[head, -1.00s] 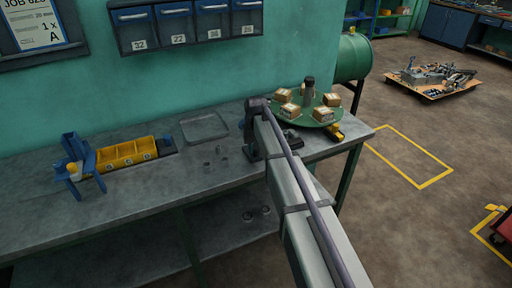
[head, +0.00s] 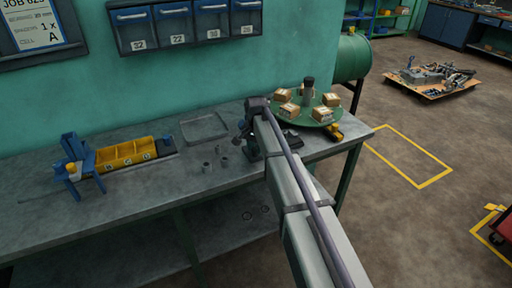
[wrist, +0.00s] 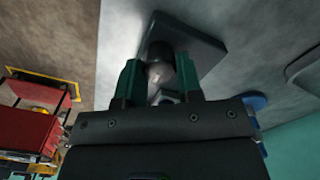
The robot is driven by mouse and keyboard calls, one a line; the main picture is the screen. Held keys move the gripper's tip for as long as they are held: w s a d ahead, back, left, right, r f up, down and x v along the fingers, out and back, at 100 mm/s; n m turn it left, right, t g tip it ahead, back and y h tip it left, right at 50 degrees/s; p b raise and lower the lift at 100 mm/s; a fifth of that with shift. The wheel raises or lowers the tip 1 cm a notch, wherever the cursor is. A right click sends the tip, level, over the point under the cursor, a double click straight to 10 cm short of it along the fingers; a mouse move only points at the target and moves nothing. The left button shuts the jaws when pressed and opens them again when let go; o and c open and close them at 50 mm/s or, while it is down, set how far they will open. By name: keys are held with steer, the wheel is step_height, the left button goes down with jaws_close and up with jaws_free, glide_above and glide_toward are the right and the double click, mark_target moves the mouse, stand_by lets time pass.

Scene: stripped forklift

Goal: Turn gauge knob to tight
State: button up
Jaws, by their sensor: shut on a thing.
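In the wrist view my gripper (wrist: 158,76) has its two green fingers on either side of a dark rounded knob (wrist: 160,52) and is shut on it. The knob stands on a dark square plate (wrist: 203,46) lying on the grey bench top. The fingers and the gripper body hide part of the knob, and I see no readable mark showing its setting. In the head view my arm and wrist cover most of the gripper and the knob, near the bench's right part.
A green turntable (head: 322,114) with several small boxes stands close behind and right of my wrist. A shallow tray (head: 204,128), small metal parts (head: 207,165) and yellow bins (head: 127,154) lie to the left. Blue-fronted drawers (head: 174,12) hang above. The bench's front left is clear.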

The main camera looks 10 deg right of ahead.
mark_target(256, 148)
stand_by(0.5)
steer(key=o, duration=0.9)
step_height(256, 148, up, 11)
steer(key=p, duration=1)
steer(key=shift+p, duration=0.4)
steer(key=shift+f, duration=0.1)
